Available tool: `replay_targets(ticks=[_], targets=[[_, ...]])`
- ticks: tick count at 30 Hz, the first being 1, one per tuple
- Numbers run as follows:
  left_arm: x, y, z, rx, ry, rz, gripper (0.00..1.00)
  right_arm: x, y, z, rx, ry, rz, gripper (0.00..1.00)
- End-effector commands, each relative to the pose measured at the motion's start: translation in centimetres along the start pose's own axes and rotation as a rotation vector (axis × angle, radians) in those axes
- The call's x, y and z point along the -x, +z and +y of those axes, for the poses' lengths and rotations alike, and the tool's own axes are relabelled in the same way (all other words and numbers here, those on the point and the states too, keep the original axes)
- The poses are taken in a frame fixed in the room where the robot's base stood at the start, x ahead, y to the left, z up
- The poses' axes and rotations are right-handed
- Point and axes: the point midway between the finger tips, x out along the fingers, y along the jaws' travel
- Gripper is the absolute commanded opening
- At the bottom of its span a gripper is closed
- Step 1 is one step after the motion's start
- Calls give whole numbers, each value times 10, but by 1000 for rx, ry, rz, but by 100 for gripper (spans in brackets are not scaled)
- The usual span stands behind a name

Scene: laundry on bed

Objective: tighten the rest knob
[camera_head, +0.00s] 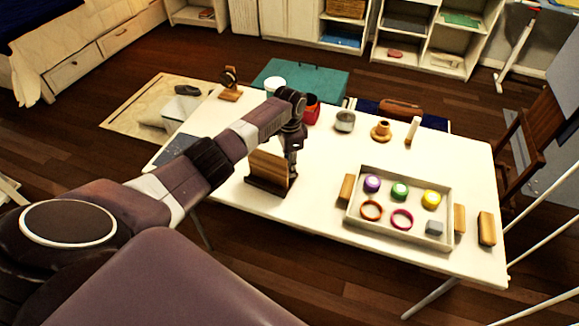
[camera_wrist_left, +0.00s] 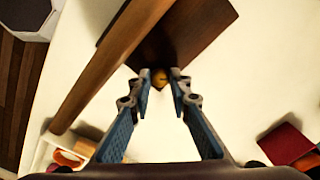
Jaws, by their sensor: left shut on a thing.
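The wooden rest (camera_head: 268,169), a brown upright board on a dark base, stands on the white table in front of my left gripper (camera_head: 292,165). In the left wrist view, the rest's dark board (camera_wrist_left: 195,35) and a long lighter wooden edge (camera_wrist_left: 110,65) fill the top. The small yellowish rest knob (camera_wrist_left: 160,78) shows between the fingertips of my left gripper (camera_wrist_left: 160,84), which is shut on it. The knob is hidden behind the gripper in the head view. My right gripper is in neither view.
A white tray (camera_head: 352,213) with coloured round pieces and rings lies right of the rest, with wooden blocks (camera_head: 487,229) beside it. A red container (camera_head: 312,110), a grey tin (camera_head: 344,121) and a wooden stand (camera_head: 381,132) are behind. The front left tabletop is clear.

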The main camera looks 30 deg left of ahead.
Motion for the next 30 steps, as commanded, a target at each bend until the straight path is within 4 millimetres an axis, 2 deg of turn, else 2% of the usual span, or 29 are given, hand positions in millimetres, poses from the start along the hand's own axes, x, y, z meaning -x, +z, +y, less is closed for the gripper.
replay_targets(ticks=[18, 30], targets=[[0, 0, -1, -551, -1, 0, 0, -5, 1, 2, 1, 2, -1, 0], [1, 0, -1, -741, -2, 0, 0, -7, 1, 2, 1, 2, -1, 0]])
